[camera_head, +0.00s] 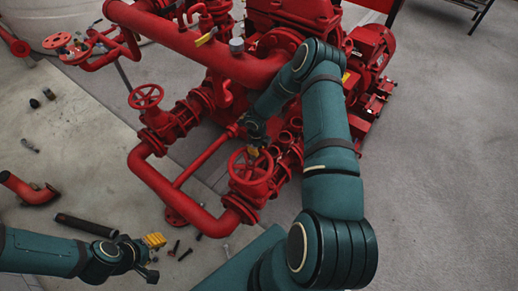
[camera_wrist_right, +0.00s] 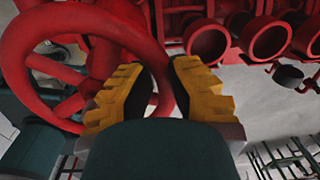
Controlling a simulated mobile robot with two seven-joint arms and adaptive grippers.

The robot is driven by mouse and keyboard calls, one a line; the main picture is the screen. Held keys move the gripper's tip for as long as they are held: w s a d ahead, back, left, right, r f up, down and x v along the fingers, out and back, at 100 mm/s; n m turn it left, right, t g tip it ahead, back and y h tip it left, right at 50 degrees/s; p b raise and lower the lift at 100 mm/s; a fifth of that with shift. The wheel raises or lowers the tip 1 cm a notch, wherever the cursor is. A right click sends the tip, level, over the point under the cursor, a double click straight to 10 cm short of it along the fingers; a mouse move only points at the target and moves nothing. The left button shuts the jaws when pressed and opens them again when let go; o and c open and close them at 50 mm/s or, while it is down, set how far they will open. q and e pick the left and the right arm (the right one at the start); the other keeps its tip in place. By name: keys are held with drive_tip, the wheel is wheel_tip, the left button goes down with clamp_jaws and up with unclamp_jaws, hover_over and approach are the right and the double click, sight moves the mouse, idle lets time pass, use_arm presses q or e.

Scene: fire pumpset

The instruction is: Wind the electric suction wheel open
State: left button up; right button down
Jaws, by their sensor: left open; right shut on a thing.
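A red handwheel (camera_head: 250,182) sits on a valve in the pipework at the middle of the head view. My right gripper (camera_head: 254,148) reaches down to its far rim. In the right wrist view, the wheel (camera_wrist_right: 130,30) fills the upper left, and its rim passes between the yellow-padded fingers of my right gripper (camera_wrist_right: 160,75). The right gripper is shut on this rim. My left gripper (camera_head: 153,250) is open and empty, low over the floor at the lower left. No label on the wheel can be read.
A second red handwheel (camera_head: 145,96) stands to the left, and another (camera_head: 72,47) is at the upper left. A thick red pipe (camera_head: 195,45) crosses above. A dark tube (camera_head: 87,225), a red elbow (camera_head: 27,189) and small parts lie on the floor. Grey floor at the right is clear.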

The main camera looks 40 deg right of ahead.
drive_tip(key=shift+w+a+f+n, duration=0.1)
drive_tip(key=shift+w+a+n, duration=0.15)
drive_tip(key=shift+a+n, duration=0.1)
drive_tip(key=shift+a, duration=0.1)
drive_tip(key=c, duration=1.1)
unclamp_jaws()
drive_tip(key=shift+o, duration=0.2)
